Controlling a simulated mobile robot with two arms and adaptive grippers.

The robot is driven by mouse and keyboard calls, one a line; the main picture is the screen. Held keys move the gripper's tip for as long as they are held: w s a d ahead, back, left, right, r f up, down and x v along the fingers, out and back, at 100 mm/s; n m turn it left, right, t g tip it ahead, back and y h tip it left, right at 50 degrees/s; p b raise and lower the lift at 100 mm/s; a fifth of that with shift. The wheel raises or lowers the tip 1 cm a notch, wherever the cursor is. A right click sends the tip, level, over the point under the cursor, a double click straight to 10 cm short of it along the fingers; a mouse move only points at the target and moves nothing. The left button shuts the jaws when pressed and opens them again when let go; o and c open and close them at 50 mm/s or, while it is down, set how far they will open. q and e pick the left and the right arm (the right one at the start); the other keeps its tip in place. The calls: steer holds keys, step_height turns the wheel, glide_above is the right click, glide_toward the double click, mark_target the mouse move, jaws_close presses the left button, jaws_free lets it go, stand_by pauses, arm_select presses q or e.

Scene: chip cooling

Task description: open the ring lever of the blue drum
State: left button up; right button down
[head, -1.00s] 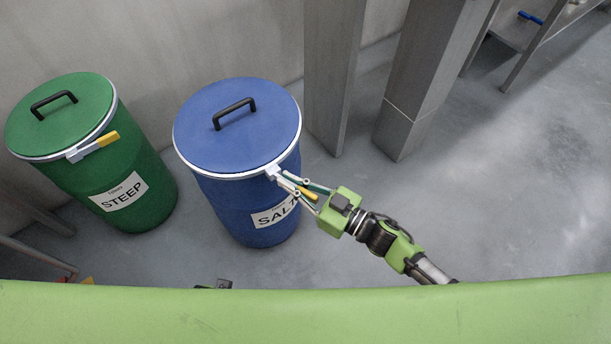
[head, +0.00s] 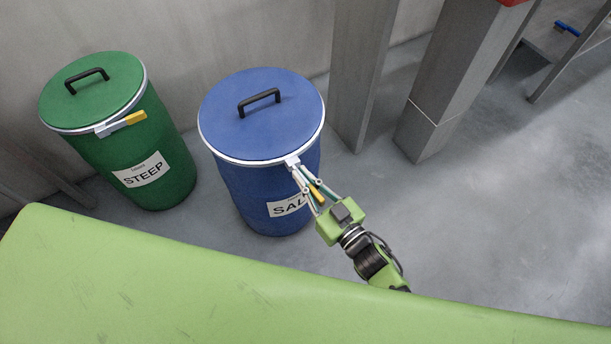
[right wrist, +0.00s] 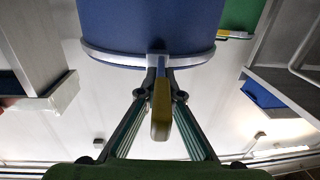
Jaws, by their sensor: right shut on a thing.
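The blue drum (head: 268,190) stands upright on the floor, with a blue lid (head: 265,120), a black handle and a light clamp ring (head: 240,161) around the rim. Its label is partly covered by my gripper. The ring lever, with a yellow grip (head: 316,193), sticks out from the ring on the drum's front right. My right gripper (head: 307,188) is shut on the lever. In the right wrist view the lever (right wrist: 160,112) lies between the two fingers, its base at the ring. My left gripper is not in view.
A green drum (head: 150,185) labelled STEEP stands to the left, its own yellow-tipped lever (head: 125,124) lying along its ring. Grey posts (head: 362,75) rise behind and right of the blue drum. The floor at right (head: 500,210) is clear.

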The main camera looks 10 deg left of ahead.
mark_target(321, 199)
steer(key=c, duration=2.5)
jaws_free()
steer(key=shift+s, duration=0.1)
steer(key=shift+s+d, duration=0.15)
steer(key=shift+d, duration=0.05)
steer(key=v, duration=1.1)
steer(key=shift+s+d, duration=0.15)
steer(key=shift+s, duration=0.05)
